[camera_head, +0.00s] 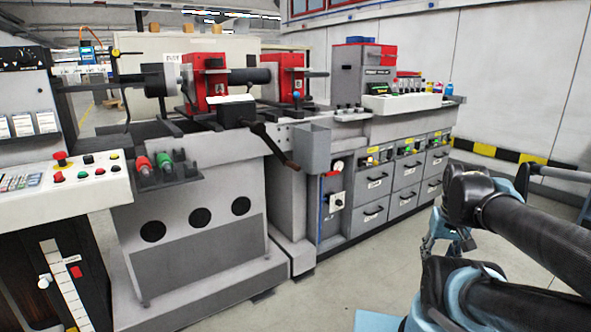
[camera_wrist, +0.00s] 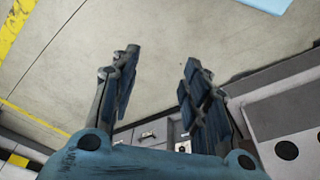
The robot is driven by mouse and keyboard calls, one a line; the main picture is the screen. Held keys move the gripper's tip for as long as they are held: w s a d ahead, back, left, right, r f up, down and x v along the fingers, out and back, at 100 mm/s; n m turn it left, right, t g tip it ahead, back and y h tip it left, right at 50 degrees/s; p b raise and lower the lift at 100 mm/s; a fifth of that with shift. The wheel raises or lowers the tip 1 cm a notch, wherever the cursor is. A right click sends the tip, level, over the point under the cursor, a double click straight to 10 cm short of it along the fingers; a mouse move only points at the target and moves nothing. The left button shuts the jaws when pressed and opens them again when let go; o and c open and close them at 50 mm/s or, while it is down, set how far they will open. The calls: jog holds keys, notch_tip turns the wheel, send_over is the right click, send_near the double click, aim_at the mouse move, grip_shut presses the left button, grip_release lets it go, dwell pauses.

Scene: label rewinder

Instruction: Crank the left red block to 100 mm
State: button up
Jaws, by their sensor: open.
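The left red block (camera_head: 205,82) stands on the rails of the grey label rewinder, with a dark shaft running through it. A second red block (camera_head: 291,76) stands further right on the same machine. A dark crank handle (camera_head: 275,145) slopes down to the right at the machine's front, below the blocks. My gripper (camera_wrist: 156,82) is open and empty in the wrist view, its two dark blue fingers apart over bare floor. In the head view my arm is at the right, well away from the crank. No millimetre reading is legible.
A white control panel (camera_head: 65,190) with buttons stands at the left. Grey drawers (camera_head: 405,175) line the machine's right part. A grey box (camera_head: 312,147) juts out beside the crank. The floor (camera_head: 350,270) between my arm and the machine is clear.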

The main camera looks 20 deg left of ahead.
jog(key=w+a+r+g+y, duration=0.1)
jog(key=w+a+r+y, duration=0.4)
jog(key=w+a, duration=0.7)
jog(key=w+a+r+y, duration=0.5)
jog(key=w+a, duration=0.5)
jog(key=w, duration=0.3)
jog(key=g+y, duration=0.3)
jog(key=y, duration=0.6)
send_near(295, 167)
jog(key=a, duration=0.3)
jog(key=w+a, duration=0.1)
jog(key=a, duration=0.6)
jog(key=shift+w+a, duration=0.2)
jog(key=shift+a, duration=0.15)
jog(key=shift+c, duration=0.3)
grip_shut()
